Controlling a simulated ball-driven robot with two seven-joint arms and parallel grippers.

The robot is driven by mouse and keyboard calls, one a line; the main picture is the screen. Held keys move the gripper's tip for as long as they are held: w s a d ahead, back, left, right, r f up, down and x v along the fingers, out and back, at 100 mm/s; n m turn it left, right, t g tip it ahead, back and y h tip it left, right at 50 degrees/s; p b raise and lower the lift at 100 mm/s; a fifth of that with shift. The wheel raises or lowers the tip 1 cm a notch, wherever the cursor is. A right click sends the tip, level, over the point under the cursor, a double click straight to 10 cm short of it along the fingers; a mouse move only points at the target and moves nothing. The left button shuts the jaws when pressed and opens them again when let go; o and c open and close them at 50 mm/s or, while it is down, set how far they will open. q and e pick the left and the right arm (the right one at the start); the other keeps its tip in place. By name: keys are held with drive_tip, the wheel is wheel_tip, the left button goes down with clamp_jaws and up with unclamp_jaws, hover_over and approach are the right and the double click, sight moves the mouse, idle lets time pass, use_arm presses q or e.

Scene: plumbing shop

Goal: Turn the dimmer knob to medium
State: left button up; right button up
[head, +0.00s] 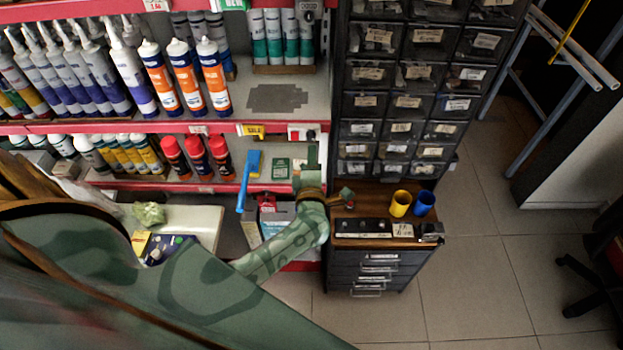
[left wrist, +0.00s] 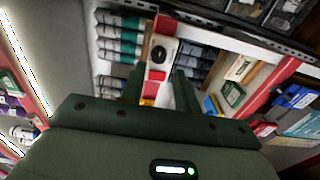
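The dimmer is a pale plate with a round dark knob (left wrist: 158,53), fixed on the red shelf edge. In the head view the small pale dimmer plate (head: 310,133) shows near the right end of that edge. My left gripper (head: 311,158) is just in front of and below it. In the left wrist view the left gripper's fingers (left wrist: 159,75) are apart, with nothing between them, and the knob shows beyond their tips, roughly in line with the gap. The knob's exact setting is too small to read. My right gripper is not in view.
A yellow label (head: 252,130) sits left of the dimmer on the shelf edge. A blue tool (head: 247,180) hangs nearby. Black drawers (head: 407,101) rise at the right, above a small cabinet (head: 375,270) with a yellow cup (head: 400,203) and a blue cup (head: 424,202).

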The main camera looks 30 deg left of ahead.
use_arm(q)
drive_tip(key=v, duration=1)
drive_tip(key=shift+s+d+b, duration=0.15)
drive_tip(key=shift+d+b, duration=0.05)
drive_tip(key=shift+b, duration=0.1)
drive_tip(key=s+d+f+m+h+b, duration=0.1)
drive_tip(key=d+f+m+h, duration=0.35)
drive_tip(key=f+m, duration=0.25)
drive_tip(key=s+d+f+m+h+b, duration=0.1)
drive_tip(key=d+f+m+h, duration=0.35)
drive_tip(key=f+m, duration=0.25)
drive_tip(key=s+f+m+g+h+b, duration=0.1)
drive_tip(key=s+f+m+g, duration=0.2)
drive_tip(key=f, duration=0.4)
drive_tip(key=s+f+m+g+h+b, duration=0.1)
drive_tip(key=s+f+m+g+b, duration=0.15)
drive_tip(key=s+f, duration=0.35)
drive_tip(key=s+a+f+m+g+b, duration=0.2)
drive_tip(key=s+a+f+g+b, duration=0.1)
drive_tip(key=s+f, duration=0.5)
drive_tip(key=s+a+f+m+g+y+b, duration=0.1)
drive_tip(key=s+a+f+m+g+b, duration=0.2)
drive_tip(key=s+f, duration=0.6)
drive_tip(key=s+a+f+m+g+b, duration=0.3)
drive_tip(key=s+f+b, duration=0.1)
drive_tip(key=s+f, duration=0.5)
drive_tip(key=shift+s+a+y+b, duration=0.35)
drive_tip(key=shift+s+y, duration=0.05)
drive_tip(key=shift+s, duration=0.3)
